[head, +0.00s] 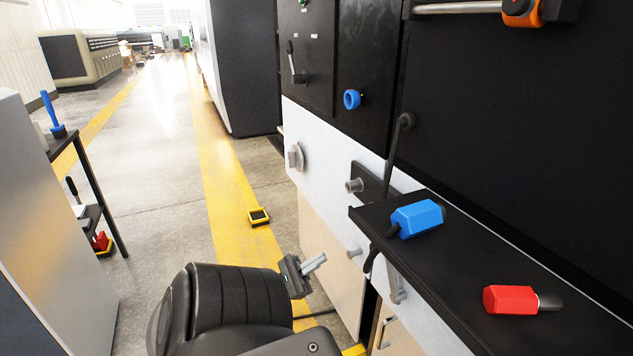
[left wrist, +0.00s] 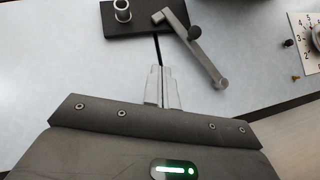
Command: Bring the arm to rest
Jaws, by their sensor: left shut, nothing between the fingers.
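My left gripper (head: 315,263) is low in the middle of the head view, in front of the machine's lower panels and below the black shelf. It also shows in the left wrist view (left wrist: 162,88), where its two pale fingers are together with nothing between them. In the wrist view it points at the white panel (left wrist: 60,70) with a grey lever (left wrist: 205,60) just to the right of the fingertips. My right gripper shows in neither view.
A black shelf (head: 463,290) juts from the machine and bears a blue block-like handle (head: 417,219) and a red one (head: 510,300). A small yellow and black box (head: 258,217) lies on the floor. A rack (head: 88,170) stands at left. The aisle is open.

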